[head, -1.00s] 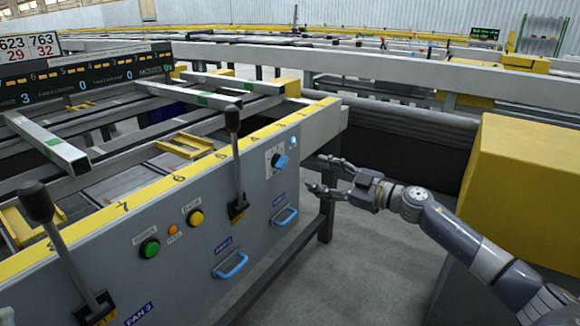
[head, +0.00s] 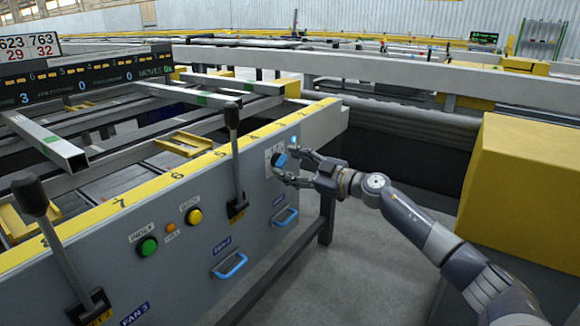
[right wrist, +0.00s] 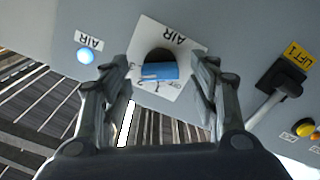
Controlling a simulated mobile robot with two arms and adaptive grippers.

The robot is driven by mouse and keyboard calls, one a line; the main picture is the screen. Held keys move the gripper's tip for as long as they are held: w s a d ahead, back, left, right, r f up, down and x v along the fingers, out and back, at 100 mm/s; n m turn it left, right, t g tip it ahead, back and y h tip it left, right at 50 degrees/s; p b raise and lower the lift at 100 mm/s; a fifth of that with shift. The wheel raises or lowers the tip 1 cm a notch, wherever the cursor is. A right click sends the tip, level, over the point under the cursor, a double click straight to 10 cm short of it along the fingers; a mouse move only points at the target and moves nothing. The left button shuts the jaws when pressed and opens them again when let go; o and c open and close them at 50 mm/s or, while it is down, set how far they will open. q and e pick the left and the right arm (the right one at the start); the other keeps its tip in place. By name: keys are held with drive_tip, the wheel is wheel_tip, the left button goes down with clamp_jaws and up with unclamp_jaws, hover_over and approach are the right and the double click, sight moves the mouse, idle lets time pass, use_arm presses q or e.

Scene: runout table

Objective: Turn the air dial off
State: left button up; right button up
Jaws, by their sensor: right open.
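The air dial is a blue knob (head: 281,160) on a white plate on the grey panel. In the right wrist view the blue knob (right wrist: 158,71) sits on its plate, marked AIR (right wrist: 180,36), between the two fingers. My right gripper (head: 285,165) is at the dial in the head view and partly covers the plate. In the right wrist view my right gripper (right wrist: 162,75) is open, with a finger on each side of the knob and gaps between. A lit blue-white lamp (right wrist: 85,56) labelled AIR is beside the plate. My left gripper is not in view.
The grey panel (head: 180,262) carries a lever (head: 234,160), a green button (head: 148,247), a yellow button (head: 194,216) and blue handles (head: 230,266). A yellow box (head: 520,190) stands at the right. Open floor (head: 360,260) lies between them.

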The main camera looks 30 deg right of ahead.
drive_tip(key=shift+w+a, duration=0.1)
drive_tip(key=shift+w, duration=0.15)
drive_tip(key=c, duration=1.1)
drive_tip(key=shift+o, duration=0.2)
